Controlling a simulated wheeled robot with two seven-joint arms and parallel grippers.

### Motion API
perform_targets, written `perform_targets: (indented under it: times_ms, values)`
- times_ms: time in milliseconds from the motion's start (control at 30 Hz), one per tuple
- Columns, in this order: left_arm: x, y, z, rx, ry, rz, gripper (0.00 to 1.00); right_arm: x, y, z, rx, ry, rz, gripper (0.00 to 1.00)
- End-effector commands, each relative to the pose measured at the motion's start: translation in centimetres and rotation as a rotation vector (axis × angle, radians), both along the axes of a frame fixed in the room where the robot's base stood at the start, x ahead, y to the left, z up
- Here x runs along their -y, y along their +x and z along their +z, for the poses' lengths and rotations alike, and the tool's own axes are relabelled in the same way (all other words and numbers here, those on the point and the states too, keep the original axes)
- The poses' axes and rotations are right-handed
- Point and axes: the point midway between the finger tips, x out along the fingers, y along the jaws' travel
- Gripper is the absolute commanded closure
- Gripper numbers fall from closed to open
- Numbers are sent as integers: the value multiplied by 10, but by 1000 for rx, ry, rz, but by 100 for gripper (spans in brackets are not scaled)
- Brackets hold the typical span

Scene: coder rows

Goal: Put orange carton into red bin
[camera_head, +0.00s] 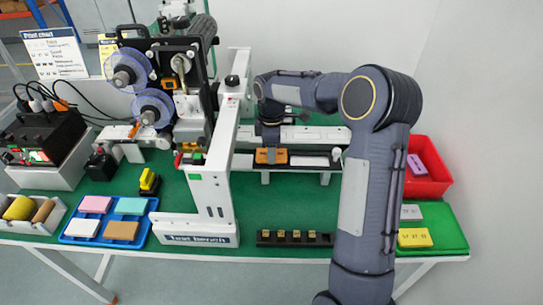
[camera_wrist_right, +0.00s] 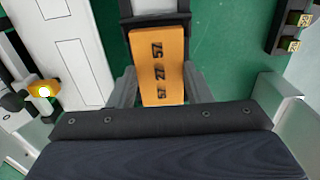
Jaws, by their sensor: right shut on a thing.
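The orange carton (camera_head: 271,156) is at the conveyor behind the green table's middle. In the right wrist view the orange carton (camera_wrist_right: 160,65) shows dark printed digits and sits between the fingers. My right gripper (camera_wrist_right: 158,88) is shut on it; in the head view my right gripper (camera_head: 270,140) reaches down on the carton from above. I cannot tell whether the carton still touches the conveyor. The red bin (camera_head: 432,184) stands at the right end of the table, partly behind my right arm, with a purple carton (camera_head: 417,165) inside. My left gripper is not in view.
A white coder frame (camera_head: 215,170) stands left of the carton. A dark rack (camera_head: 295,239) with small yellow blocks lies at the front. A yellow carton (camera_head: 414,238) and a grey one (camera_head: 411,212) lie in front of the bin. A blue tray (camera_head: 108,238) is at left.

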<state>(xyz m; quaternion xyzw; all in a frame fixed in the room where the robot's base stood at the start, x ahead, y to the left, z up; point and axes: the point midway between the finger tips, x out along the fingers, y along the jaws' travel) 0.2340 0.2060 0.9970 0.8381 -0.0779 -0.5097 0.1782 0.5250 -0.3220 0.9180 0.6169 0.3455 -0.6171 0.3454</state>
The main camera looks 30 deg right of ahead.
Motion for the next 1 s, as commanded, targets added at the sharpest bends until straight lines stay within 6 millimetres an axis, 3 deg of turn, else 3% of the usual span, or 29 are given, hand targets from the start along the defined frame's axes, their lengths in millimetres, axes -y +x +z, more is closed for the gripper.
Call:
perform_targets:
  times_ms: [600,1000]
  values:
    - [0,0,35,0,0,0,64,0,0,41,1,-1,0,66]
    - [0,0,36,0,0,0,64,0,0,42,0,0,0,66]
